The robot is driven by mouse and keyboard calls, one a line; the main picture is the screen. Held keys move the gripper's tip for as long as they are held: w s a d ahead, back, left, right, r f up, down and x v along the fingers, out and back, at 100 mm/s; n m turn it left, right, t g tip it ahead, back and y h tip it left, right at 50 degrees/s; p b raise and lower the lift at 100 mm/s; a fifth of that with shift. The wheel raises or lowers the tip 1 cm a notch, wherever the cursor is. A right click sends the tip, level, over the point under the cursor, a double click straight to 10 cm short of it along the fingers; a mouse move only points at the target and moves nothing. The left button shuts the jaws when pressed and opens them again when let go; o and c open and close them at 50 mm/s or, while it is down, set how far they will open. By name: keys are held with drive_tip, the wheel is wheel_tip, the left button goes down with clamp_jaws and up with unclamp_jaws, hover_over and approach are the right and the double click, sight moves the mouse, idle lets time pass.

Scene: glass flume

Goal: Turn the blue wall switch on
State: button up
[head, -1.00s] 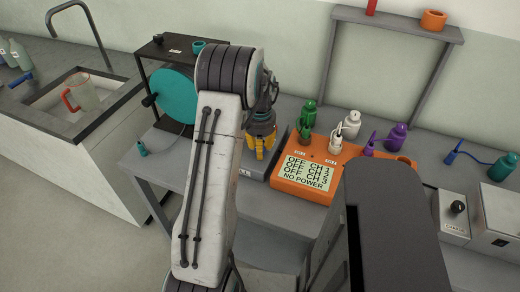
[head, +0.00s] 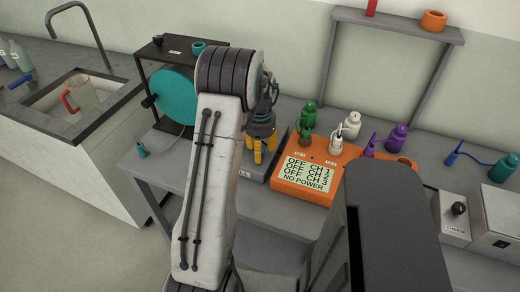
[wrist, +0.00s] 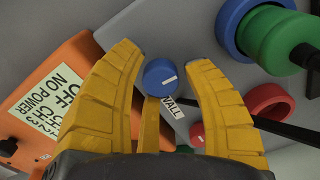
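The blue switch is a small round blue knob (wrist: 160,77) with a white line across its face, beside a white label (wrist: 172,107) that seems to read WALL. My gripper (wrist: 168,60) is open, its yellow fingers on both sides of the knob in the wrist view. Gaps show between the knob and the side fingertips. Another yellow finger part lies just below the knob. In the head view my gripper (head: 264,152) points down over a low grey box (head: 252,173), and I cannot make out the knob there.
An orange box (head: 318,200) stands close to the right; its screen (head: 306,174) reads OFF for its channels and NO POWER. Plugs and bottles stand behind it. In the wrist view, blue and green round parts (wrist: 275,38) and a red ring (wrist: 268,106) lie right of the fingers.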

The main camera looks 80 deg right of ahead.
drive_tip(key=shift+o, duration=1)
drive_tip(key=shift+r, duration=0.2)
wheel_tip(320, 180, up, 12)
drive_tip(key=shift+f, duration=0.15)
idle(0.5)
